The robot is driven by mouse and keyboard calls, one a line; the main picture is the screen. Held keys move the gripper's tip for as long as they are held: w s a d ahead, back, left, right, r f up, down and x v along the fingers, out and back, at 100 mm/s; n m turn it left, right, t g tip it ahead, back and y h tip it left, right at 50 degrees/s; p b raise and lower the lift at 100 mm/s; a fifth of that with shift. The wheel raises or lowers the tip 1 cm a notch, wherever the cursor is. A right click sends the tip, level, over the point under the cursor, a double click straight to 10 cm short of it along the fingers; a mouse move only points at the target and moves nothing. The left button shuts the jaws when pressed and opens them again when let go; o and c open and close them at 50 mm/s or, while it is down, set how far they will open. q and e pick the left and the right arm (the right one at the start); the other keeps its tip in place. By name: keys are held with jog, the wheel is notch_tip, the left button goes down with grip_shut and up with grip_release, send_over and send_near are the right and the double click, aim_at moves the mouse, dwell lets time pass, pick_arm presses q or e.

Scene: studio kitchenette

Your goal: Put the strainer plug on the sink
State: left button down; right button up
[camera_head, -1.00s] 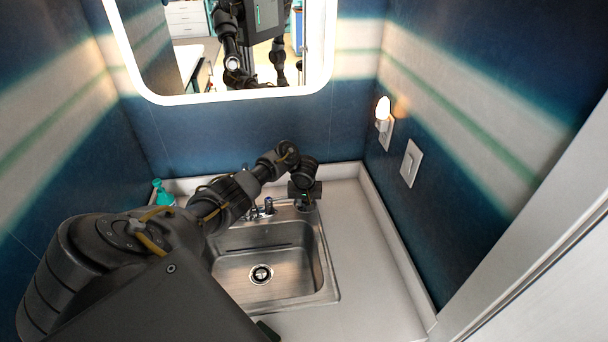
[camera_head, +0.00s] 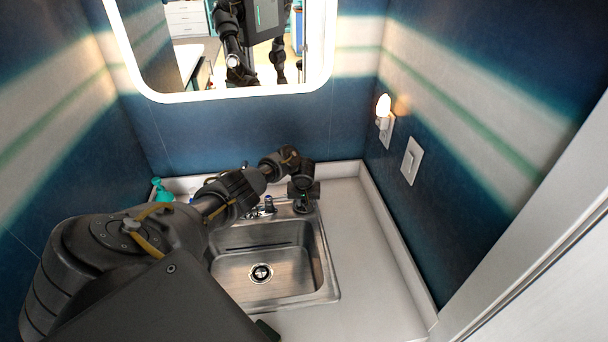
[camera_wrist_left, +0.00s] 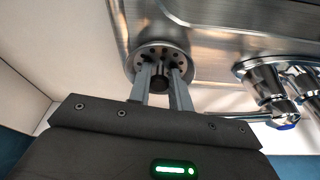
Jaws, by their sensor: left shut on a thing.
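The strainer plug (camera_wrist_left: 148,54) is a round metal disc with small holes and a dark centre knob. In the left wrist view, my left gripper (camera_wrist_left: 160,80) is shut on its knob. The disc is over the sink's rim near the corner, beside the faucet; I cannot tell if it touches the metal. In the head view, my left gripper (camera_head: 304,207) is at the sink's back right corner, and its fingers are too small to make out. The steel sink (camera_head: 326,262) has a round drain (camera_head: 261,273) in its basin floor. My right gripper is not in view.
The faucet (camera_head: 266,206) stands at the sink's back edge, close to the gripper; its chrome handles (camera_wrist_left: 265,85) show in the left wrist view. A teal bottle (camera_head: 161,191) stands at the back left. The white counter (camera_head: 365,265) right of the sink is clear.

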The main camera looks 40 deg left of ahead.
aim_at(304, 211)
pick_arm(q)
jog(key=shift+f, duration=0.2)
jog(key=c, duration=1.3)
grip_release()
jog(key=shift+r, duration=0.45)
jog(key=p+v, duration=0.4)
jog(key=v, duration=0.7)
jog(key=shift+s+d+r, duration=0.1)
jog(key=shift+d+r, duration=0.05)
jog(key=shift+r, duration=0.1)
jog(key=b+x, duration=0.4)
jog(key=x, duration=0.8)
jog(key=shift+f, duration=0.25)
jog(key=shift+r, duration=0.25)
